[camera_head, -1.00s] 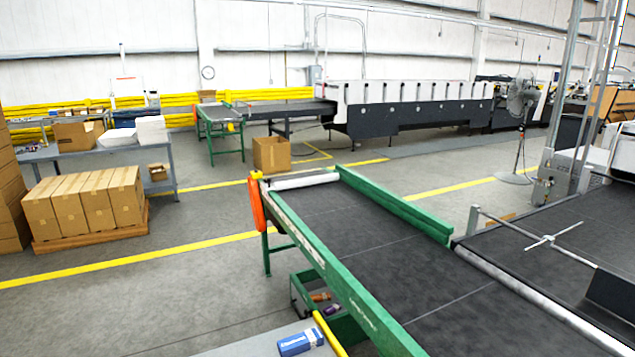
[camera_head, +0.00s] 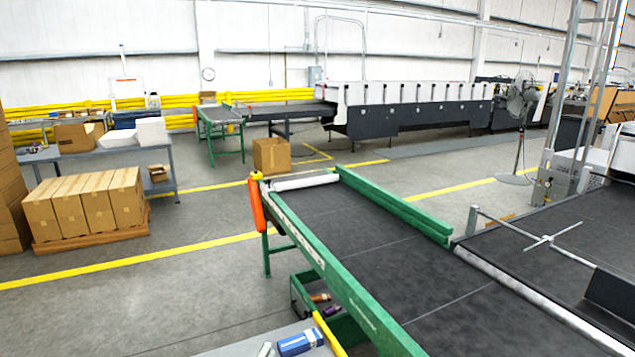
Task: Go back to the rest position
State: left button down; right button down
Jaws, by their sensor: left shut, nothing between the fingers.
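Only a small pale tip of my left gripper (camera_head: 265,350) seems to show at the bottom edge, just left of a blue box (camera_head: 300,342). The rest of it is cut off by the frame. It looks shut, with nothing seen held in it, and apart from the box. My right gripper is not in view.
A green-framed conveyor with a dark belt (camera_head: 370,225) fills the middle and right foreground. A green bin (camera_head: 303,297) holding small items hangs below its left side. Cartons on a pallet (camera_head: 85,242) stand at the left. Grey floor (camera_head: 190,295) between them is clear.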

pick_arm(q)
jog(key=s+a+f+n+g+y, duration=0.7)
jog(key=a+f, duration=0.3)
jog(key=f, duration=0.3)
jog(key=s+a+f+g+h, duration=0.1)
jog(key=s+f+g, duration=0.3)
jog(key=s, duration=0.4)
jog(key=s+f+g+h, duration=0.2)
jog(key=s+f+g, duration=0.15)
jog(key=s, duration=0.45)
notch_tip(320, 180, down, 34)
jog(key=s+m+g+b, duration=0.1)
jog(key=s+g+b, duration=0.1)
jog(key=b, duration=0.5)
jog(key=s+a+f+b, duration=0.1)
jog(key=s+f+b, duration=0.2)
jog(key=s+f, duration=0.5)
jog(key=s+a+f+b, duration=0.2)
jog(key=s+f, duration=0.6)
jog(key=f, duration=0.5)
jog(key=shift+s+f+g+y+b, duration=0.15)
jog(key=shift+f+g+y+b, duration=0.2)
jog(key=shift+b, duration=0.4)
